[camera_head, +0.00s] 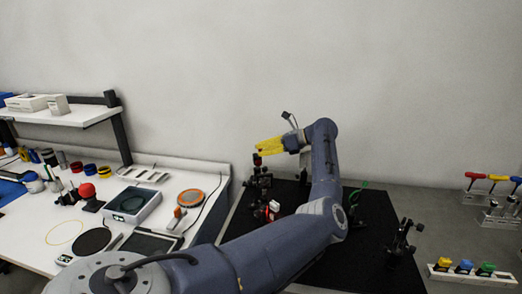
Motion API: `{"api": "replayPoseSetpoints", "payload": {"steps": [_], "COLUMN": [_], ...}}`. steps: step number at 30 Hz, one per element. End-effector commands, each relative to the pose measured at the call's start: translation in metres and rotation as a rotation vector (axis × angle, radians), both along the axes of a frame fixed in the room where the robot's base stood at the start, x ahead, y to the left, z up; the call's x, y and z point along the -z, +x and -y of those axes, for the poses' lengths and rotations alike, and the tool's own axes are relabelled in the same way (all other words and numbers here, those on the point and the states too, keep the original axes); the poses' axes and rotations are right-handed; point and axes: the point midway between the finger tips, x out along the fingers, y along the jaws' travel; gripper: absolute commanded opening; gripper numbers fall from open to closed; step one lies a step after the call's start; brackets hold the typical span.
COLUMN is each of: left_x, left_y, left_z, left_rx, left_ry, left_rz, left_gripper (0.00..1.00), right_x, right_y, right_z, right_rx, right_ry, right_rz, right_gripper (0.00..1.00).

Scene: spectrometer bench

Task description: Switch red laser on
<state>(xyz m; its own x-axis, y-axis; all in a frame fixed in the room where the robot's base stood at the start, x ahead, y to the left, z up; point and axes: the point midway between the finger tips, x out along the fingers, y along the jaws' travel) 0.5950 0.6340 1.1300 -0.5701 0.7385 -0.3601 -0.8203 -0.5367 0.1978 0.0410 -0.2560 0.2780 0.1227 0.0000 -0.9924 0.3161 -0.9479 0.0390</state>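My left gripper (259,148) has yellow fingers and reaches in over the far left part of the black optical board (372,268). Its fingers point left, and whether they are apart or together is too small to tell. Just below its tips is a small red part (257,159) at the top of a dark post-mounted device (259,182). Whether they touch cannot be told. A small red and white item (273,207) stands on the board nearer to me. I cannot tell which of these is the red laser, and no switch shows clearly. My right gripper is not in view.
My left arm crosses the board and hides part of it. Dark mounts (401,237) and a green cable (357,192) are on the board's right. A white holder (470,277) with coloured parts lies at right. A white bench (22,245) with tools is at left.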

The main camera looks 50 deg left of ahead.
Motion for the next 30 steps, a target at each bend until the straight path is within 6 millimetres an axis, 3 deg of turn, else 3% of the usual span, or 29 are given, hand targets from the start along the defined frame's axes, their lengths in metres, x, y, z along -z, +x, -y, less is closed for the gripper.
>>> {"api": "replayPoseSetpoints", "payload": {"steps": [1, 9, 20, 30], "left_x": [-0.009, -0.004, -0.005, -0.025], "left_y": [0.000, 0.000, 0.005, 0.036], "left_z": [-0.001, 0.000, 0.006, 0.046], "left_rx": [0.002, 0.001, 0.002, 0.004], "left_ry": [0.014, 0.007, 0.003, 0.003], "left_rz": [0.000, -0.001, -0.001, 0.000], "left_gripper": [0.06, 0.35, 0.35, 0.35], "right_x": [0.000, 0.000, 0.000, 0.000], "right_y": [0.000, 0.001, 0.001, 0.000], "right_z": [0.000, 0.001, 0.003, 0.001], "right_rx": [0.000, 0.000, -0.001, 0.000], "right_ry": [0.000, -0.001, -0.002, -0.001], "right_rz": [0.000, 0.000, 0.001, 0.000], "right_gripper": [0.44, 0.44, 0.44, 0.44]}}
